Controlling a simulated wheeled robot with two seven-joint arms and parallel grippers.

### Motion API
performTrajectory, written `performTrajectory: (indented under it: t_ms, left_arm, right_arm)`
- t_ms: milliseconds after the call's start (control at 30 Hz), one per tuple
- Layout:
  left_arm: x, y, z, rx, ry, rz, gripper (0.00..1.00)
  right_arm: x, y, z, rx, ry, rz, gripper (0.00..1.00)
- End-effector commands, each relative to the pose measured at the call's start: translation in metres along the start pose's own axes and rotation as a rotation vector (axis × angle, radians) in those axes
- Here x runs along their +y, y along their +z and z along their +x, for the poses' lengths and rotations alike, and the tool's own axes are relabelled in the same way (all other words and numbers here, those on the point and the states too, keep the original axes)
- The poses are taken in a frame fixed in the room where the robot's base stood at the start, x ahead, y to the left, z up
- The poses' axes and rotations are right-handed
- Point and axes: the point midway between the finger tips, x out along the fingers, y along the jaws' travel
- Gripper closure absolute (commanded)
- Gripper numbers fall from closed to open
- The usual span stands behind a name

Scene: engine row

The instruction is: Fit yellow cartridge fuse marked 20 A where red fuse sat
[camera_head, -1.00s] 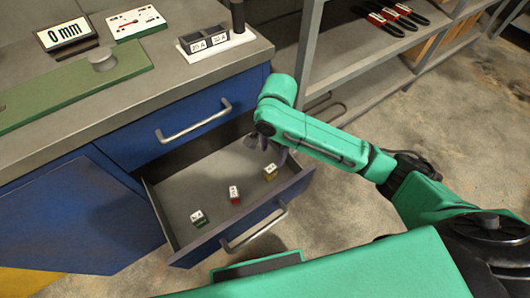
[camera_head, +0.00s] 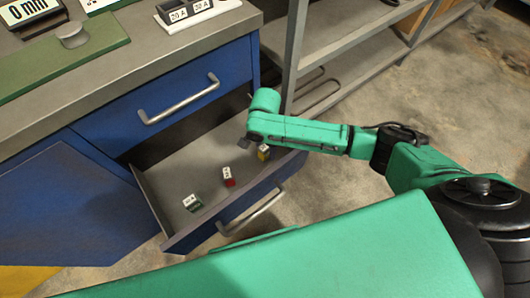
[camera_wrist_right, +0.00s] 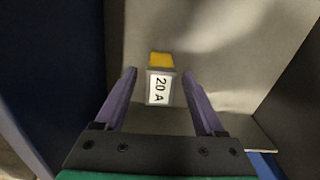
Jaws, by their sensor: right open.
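The yellow fuse (camera_head: 263,153) stands in the open drawer (camera_head: 149,186), near its right end. In the right wrist view its white face marked 20 A (camera_wrist_right: 159,88) lies between the two fingers, with a yellow part (camera_wrist_right: 160,60) beyond. My right gripper (camera_wrist_right: 160,74) is open, with a gap on each side of the fuse. In the head view the right gripper (camera_head: 246,145) is partly hidden by its own wrist. A red fuse (camera_head: 228,177) and a green fuse (camera_head: 192,203) stand farther left in the drawer. My left gripper is not in view.
A closed drawer with a handle (camera_head: 180,100) is above the open one. Metal shelving (camera_head: 294,45) stands to the right of the cabinet. The drawer front has a handle (camera_head: 252,213).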

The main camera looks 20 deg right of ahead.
Motion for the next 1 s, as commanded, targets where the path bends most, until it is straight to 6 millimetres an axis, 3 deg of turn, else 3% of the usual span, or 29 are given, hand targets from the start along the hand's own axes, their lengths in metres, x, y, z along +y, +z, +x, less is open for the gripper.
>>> performTrajectory:
  t_ms: [100,267,300,567,733,867,1000]
  left_arm:
    - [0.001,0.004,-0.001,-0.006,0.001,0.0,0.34]
    - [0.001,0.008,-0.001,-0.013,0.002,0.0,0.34]
    - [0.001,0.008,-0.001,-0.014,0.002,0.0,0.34]
    - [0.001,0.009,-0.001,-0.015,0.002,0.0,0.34]
    - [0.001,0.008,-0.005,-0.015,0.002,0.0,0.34]
    - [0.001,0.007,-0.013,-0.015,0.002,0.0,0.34]
    - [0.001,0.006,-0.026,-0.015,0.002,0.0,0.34]
  right_arm:
    - [0.0,0.0,-0.001,0.0,0.0,0.0,0.33]
    - [0.0,0.0,-0.001,0.0,0.0,-0.001,0.94]
    - [0.0,0.0,-0.001,0.0,0.0,-0.001,1.0]
    - [0.0,0.0,-0.002,0.0,-0.001,-0.001,1.0]
    - [-0.001,0.0,-0.014,-0.001,-0.002,-0.001,1.0]
    - [-0.001,0.0,-0.041,-0.001,-0.004,-0.001,1.0]
    - [-0.001,0.0,-0.092,-0.001,-0.006,-0.001,1.0]
